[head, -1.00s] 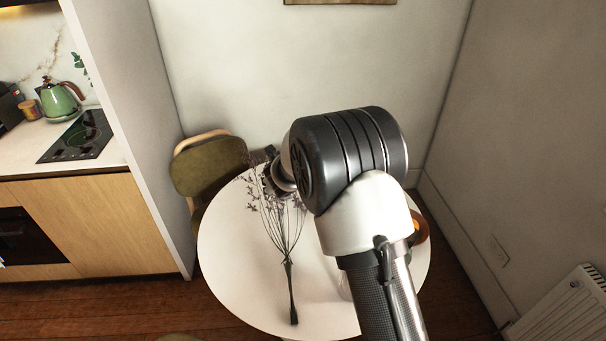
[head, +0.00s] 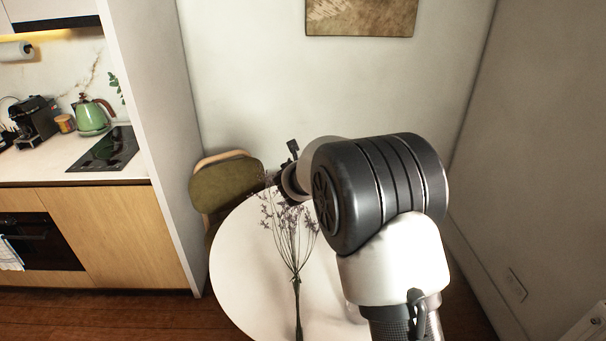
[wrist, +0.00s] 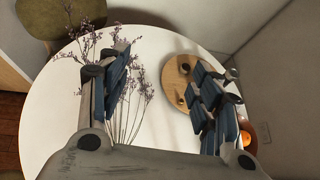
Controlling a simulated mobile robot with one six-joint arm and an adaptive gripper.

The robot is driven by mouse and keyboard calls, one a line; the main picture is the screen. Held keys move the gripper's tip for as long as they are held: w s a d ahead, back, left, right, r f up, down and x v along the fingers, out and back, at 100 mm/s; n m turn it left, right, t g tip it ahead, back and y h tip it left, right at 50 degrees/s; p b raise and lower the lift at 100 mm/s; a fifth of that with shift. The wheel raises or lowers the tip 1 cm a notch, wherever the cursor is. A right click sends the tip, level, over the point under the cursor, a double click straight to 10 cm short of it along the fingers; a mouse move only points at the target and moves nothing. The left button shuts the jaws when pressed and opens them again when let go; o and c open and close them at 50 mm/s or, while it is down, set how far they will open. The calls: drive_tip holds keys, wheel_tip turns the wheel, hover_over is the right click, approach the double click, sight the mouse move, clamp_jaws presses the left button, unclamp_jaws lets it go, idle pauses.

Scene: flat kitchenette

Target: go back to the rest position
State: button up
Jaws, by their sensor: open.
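My gripper (wrist: 160,98) is open in the wrist view, its two blue-padded fingers spread wide with nothing between them. It points down over the round white table (wrist: 155,42). In the head view my arm covers the right part of the table (head: 235,260), and the gripper is mostly hidden behind the arm's big dark joint. A bunch of dried purple flowers (head: 297,285) lies on the table, left of my arm; it also shows beside the left finger in the wrist view (wrist: 133,100).
A round wooden board (wrist: 172,78) with small dark items lies on the table, partly behind the right finger. An orange round thing (wrist: 246,138) is near it. A green chair (head: 226,183) stands behind the table. The kitchen counter (head: 40,165) with a green kettle (head: 92,117) is at left.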

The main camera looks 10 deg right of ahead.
drive_tip(key=shift+d, duration=0.1)
idle(0.3)
drive_tip(key=s+d+r+m+g+h, duration=0.1)
drive_tip(key=s+d+r+m+h, duration=0.2)
drive_tip(key=s+d+r+m, duration=0.6)
drive_tip(key=s+d+r+m+g, duration=0.1)
drive_tip(key=s+d+r+m, duration=0.1)
drive_tip(key=s+m, duration=0.45)
drive_tip(key=s+d+r+m+g, duration=0.2)
drive_tip(key=s+m, duration=0.2)
drive_tip(key=s, duration=0.5)
drive_tip(key=s+a+f+m+g+y, duration=0.1)
drive_tip(key=s+a+f+m+y, duration=0.1)
drive_tip(key=s+m, duration=0.3)
drive_tip(key=s+a+f+m+g+y, duration=0.1)
drive_tip(key=s+a+m, duration=0.3)
drive_tip(key=s, duration=0.8)
drive_tip(key=s+a+f+m+g+y, duration=0.1)
drive_tip(key=s+a+f+m+y, duration=0.1)
drive_tip(key=s+m, duration=0.3)
drive_tip(key=s+a+f, duration=0.1)
drive_tip(key=s, duration=0.3)
drive_tip(key=shift+f+m+y, duration=0.3)
drive_tip(key=shift+f+m, duration=0.05)
drive_tip(key=shift+f, duration=0.05)
